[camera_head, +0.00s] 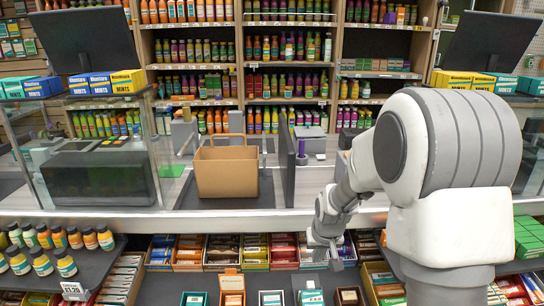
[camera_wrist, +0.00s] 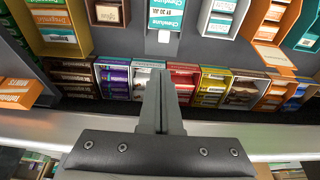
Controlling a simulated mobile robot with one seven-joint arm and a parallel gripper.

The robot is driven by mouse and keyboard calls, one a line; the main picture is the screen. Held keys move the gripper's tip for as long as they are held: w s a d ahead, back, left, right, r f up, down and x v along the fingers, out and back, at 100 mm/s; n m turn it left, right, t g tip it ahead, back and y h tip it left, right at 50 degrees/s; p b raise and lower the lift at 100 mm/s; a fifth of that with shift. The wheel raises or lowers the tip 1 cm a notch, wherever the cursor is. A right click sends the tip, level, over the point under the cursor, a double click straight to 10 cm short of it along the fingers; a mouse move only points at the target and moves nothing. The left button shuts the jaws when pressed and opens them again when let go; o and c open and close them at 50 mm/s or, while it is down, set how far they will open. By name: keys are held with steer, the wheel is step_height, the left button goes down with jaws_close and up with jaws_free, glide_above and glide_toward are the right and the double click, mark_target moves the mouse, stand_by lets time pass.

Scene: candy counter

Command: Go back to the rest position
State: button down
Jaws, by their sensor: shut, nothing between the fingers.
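My gripper (camera_head: 335,258) is shut and empty. In the head view it hangs at the front of the counter, over the candy shelf below the counter edge. The arm comes in from the right and covers part of the counter. In the wrist view the closed fingers (camera_wrist: 160,105) point at the candy boxes, with no item between them. I cannot tell from the views how far the fingertips are from the boxes.
A brown basket (camera_head: 226,168) stands on the counter (camera_head: 320,195). Candy boxes (camera_head: 255,250) fill the lower shelf. Small bottles (camera_head: 58,238) stand at left. A glass case (camera_head: 100,160), a dark upright screen (camera_head: 287,160) and two monitors (camera_head: 88,40) are nearby.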

steer(key=s+p+v, duration=0.1)
steer(key=p+v, duration=0.2)
steer(key=v, duration=1)
steer(key=s+r+t+p, duration=0.1)
steer(key=s+r+p, duration=0.6)
steer(key=s+r, duration=1)
steer(key=shift+s+a+r, duration=0.25)
steer(key=shift+s+r, duration=0.1)
steer(key=shift+s, duration=2.05)
